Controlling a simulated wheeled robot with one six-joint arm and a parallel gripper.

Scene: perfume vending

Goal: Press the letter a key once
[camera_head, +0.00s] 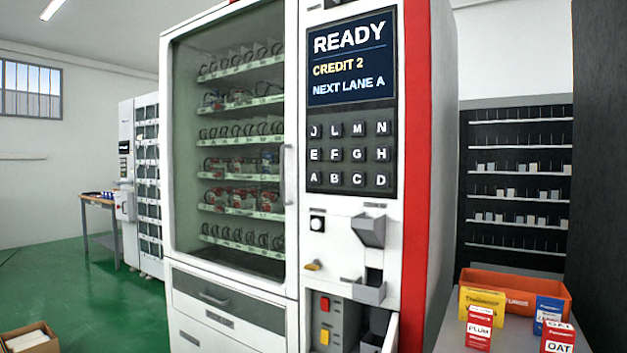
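The vending machine (427,190) stands upright in the middle of the head view, white with a red right edge. Its dark keypad (350,157) has three rows of lettered keys. The letter A key (314,179) is at the left end of the bottom row, beside B, C and D. The screen (349,55) above reads READY, CREDIT 2, NEXT LANE A. Nothing covers the keypad. My gripper is not in view.
A glass-fronted cabinet with a vertical handle (290,174) is left of the keypad. A grey hopper (369,230) juts out below it. At the lower right, an orange bin (546,285) and several small boxes sit on a table (448,335). Green floor (85,290) is open at left.

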